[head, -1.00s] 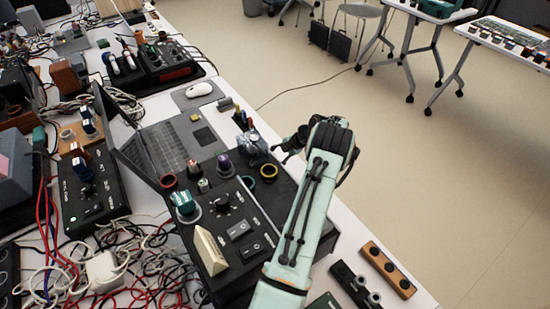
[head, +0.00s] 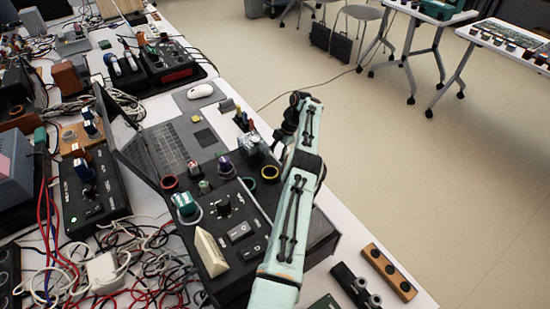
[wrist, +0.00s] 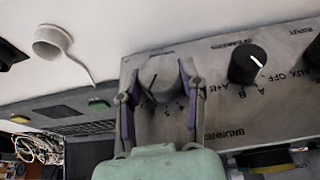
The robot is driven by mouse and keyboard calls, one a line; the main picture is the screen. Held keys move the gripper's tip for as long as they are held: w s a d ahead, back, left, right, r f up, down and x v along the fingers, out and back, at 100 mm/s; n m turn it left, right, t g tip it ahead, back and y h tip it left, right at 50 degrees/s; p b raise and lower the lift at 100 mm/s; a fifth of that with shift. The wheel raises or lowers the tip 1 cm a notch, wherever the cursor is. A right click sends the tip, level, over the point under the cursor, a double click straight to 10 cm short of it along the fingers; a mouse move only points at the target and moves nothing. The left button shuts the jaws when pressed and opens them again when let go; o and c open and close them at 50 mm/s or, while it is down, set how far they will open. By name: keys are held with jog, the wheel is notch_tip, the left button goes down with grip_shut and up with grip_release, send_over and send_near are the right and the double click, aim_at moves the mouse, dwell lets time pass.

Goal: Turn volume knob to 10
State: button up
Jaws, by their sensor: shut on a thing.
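In the wrist view, my gripper (wrist: 160,76) has its two fingers on either side of a pale grey knob (wrist: 157,87) and is shut on it. The knob has a dark pointer line and small scale marks around it; its label is not readable. It sits on a grey faceplate (wrist: 218,95) that appears upside down. A black knob (wrist: 247,65) with a white pointer sits beside it, near the marks A, B, A+B and OFF. In the head view, my gripper (head: 254,147) is small beyond the black panel box, and the gripped knob cannot be made out.
In the head view, a black control box (head: 262,210) with several knobs and switches lies beside my arm. A laptop (head: 165,145) and a white mouse (head: 200,91) are behind it. Tangled cables (head: 120,265) cover the left front.

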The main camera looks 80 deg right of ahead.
dwell(0.3)
jog(key=o, duration=1.2)
jog(key=shift+c, duration=0.2)
notch_tip(320, 180, up, 10)
jog(key=shift+s+d, duration=0.35)
jog(key=shift+s, duration=0.05)
jog(key=shift+f, duration=0.15)
